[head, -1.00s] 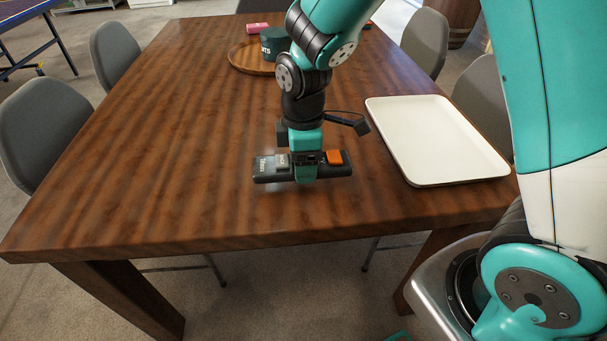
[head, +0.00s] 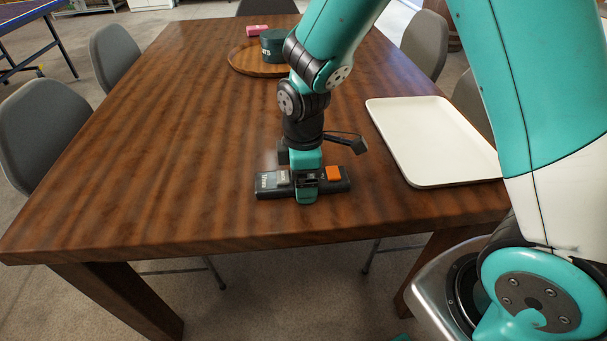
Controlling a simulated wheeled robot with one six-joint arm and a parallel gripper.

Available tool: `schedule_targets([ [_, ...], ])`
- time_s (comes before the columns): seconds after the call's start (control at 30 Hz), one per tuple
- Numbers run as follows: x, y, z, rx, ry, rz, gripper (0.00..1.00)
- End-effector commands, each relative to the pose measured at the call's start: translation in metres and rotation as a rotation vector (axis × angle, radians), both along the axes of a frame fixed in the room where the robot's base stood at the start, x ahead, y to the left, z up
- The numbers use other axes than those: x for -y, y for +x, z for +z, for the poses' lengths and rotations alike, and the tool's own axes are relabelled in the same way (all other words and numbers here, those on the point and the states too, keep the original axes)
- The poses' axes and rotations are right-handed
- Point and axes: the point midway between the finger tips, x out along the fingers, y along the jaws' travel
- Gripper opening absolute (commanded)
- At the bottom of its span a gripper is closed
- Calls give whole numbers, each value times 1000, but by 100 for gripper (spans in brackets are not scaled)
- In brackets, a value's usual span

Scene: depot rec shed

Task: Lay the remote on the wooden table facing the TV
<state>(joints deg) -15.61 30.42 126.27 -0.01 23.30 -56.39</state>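The remote is a dark bar (head: 266,187) with a grey label and pale button at its left end and an orange button at its right end. It lies crosswise in the head view, near the front of the wooden table (head: 150,170). My gripper (head: 307,194) points down and is shut around the middle of the remote, hiding that part. The remote is at or very close to the tabletop; I cannot tell whether it touches. No TV shows in this view.
A white tray (head: 430,140) lies on the table to the right of my gripper. A round wooden tray (head: 243,62) with a dark green tin (head: 273,46) and a pink block (head: 257,30) are at the back. Grey chairs (head: 40,125) stand around. The table's left half is clear.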

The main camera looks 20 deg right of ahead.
Motion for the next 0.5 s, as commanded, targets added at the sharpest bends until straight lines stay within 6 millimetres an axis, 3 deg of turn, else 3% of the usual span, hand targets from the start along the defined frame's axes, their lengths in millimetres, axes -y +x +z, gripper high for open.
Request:
schedule_targets([
  [0.17,0,1,13,3,1,0,91],
  [0.5,0,1,85,6,1,0,91],
])
